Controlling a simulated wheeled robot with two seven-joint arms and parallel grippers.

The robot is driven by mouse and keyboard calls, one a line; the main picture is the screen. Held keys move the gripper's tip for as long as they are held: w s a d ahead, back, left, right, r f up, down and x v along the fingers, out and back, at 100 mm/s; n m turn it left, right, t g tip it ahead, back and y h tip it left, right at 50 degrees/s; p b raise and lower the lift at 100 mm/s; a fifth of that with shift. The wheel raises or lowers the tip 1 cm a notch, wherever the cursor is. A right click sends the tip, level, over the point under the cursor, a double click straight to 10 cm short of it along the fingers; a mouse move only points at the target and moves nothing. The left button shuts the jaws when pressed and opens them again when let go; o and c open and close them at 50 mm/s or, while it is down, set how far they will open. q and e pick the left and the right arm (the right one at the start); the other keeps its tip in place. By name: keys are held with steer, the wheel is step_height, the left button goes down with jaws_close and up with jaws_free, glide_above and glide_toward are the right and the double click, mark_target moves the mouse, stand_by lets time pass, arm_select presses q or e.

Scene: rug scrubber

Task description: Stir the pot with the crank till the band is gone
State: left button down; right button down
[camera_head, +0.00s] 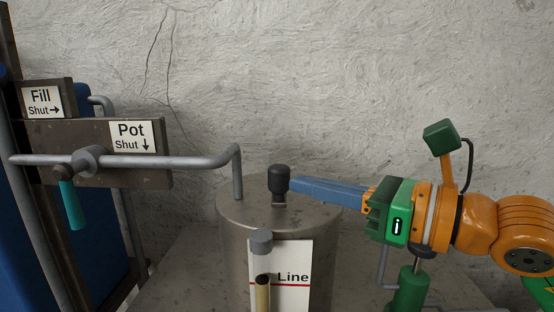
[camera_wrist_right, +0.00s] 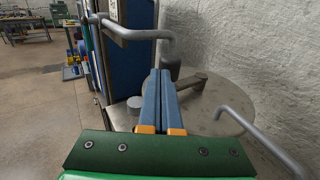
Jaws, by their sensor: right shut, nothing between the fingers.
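The pot (camera_head: 235,235) is a grey metal drum with a flat lid. On the lid is the crank, with an upright black knob (camera_head: 279,180); in the right wrist view the crank arm (camera_wrist_right: 190,86) runs right from the knob (camera_wrist_right: 172,68). My right gripper (camera_head: 294,188) is shut and empty, its blue fingertips (camera_wrist_right: 159,73) close beside the knob. I cannot tell whether they touch it. In front of the pot, a sight tube (camera_head: 262,292) with tan contents and a dark top stands before a white plate marked "Line" (camera_head: 293,277). I cannot clearly make out a band. My left gripper is not in view.
At left, a grey pipe (camera_head: 190,162) with a teal valve handle (camera_head: 72,205) reaches over the pot's lid. "Pot Shut" (camera_head: 131,136) and "Fill Shut" (camera_head: 41,101) signs sit behind it. In the wrist view, a bent pipe (camera_wrist_right: 252,130) stands at right.

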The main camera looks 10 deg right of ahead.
mark_target(272, 178)
steer(key=w+a, duration=0.1)
steer(key=a+p, duration=0.1)
steer(key=w+a+p, duration=0.1)
steer(key=a, duration=0.1)
steer(key=shift+w+r, duration=0.3)
steer(key=shift+w, duration=0.05)
steer(key=shift+w+a+f, duration=0.1)
steer(key=shift+w+a, duration=0.15)
steer(key=shift+a, duration=0.05)
steer(key=shift+w+a+b, duration=0.35)
steer(key=shift+w+a, duration=0.05)
steer(key=shift+a, duration=0.2)
steer(key=shift+f, duration=0.1)
